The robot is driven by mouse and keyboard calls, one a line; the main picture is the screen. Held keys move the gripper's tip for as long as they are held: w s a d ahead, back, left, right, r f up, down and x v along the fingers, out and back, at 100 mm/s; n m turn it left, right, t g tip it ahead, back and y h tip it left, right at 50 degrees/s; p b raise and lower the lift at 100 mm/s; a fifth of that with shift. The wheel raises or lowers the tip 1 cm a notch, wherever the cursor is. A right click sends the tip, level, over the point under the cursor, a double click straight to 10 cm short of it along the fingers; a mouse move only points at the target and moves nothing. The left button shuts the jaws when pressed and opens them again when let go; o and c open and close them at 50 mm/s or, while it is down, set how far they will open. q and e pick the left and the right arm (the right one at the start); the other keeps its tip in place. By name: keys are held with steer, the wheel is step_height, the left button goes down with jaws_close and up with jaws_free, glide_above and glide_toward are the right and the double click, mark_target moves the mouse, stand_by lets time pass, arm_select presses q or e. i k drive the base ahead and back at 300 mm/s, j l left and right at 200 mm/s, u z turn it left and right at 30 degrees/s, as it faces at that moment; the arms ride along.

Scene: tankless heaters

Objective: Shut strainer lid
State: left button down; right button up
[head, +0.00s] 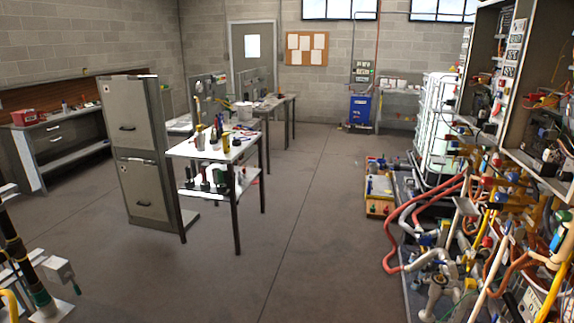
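I cannot pick out a strainer or its lid for certain in the head view. Dense pipework with valves and fittings (436,292) fills the lower right, too small and cluttered to tell one part from another. A second group of dark pipes (22,262) with yellow and green bands stands at the lower left edge, cut off by the frame. Neither of my grippers shows in this view.
A grey filing cabinet (128,150) and a white-topped table (215,147) with tools stand left of centre. Shelving with equipment (515,60) lines the right side. A blue bin (360,109) stands at the back wall. The concrete floor (290,230) between is clear.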

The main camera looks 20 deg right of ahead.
mark_target(452, 267)
steer(key=i+l+z, duration=0.2)
steer(key=i+z, duration=0.15)
steer(key=i, duration=0.25)
steer(key=i+z, duration=0.4)
steer(key=i, duration=0.25)
steer(key=i+j+z, duration=0.1)
steer(key=i+z, duration=0.25)
steer(key=i, duration=0.25)
steer(key=i+l+z, duration=0.1)
steer(key=i+z, duration=0.2)
steer(key=z, duration=0.15)
steer(key=i+z, duration=0.65)
steer(key=z, duration=0.25)
steer(key=i+j+z, duration=0.25)
steer(key=z, duration=0.2)
steer(key=i+z, duration=0.2)
steer(key=z, duration=0.3)
steer(key=i+j+z, duration=0.1)
steer(key=z, duration=0.4)
steer(key=i, duration=0.1)
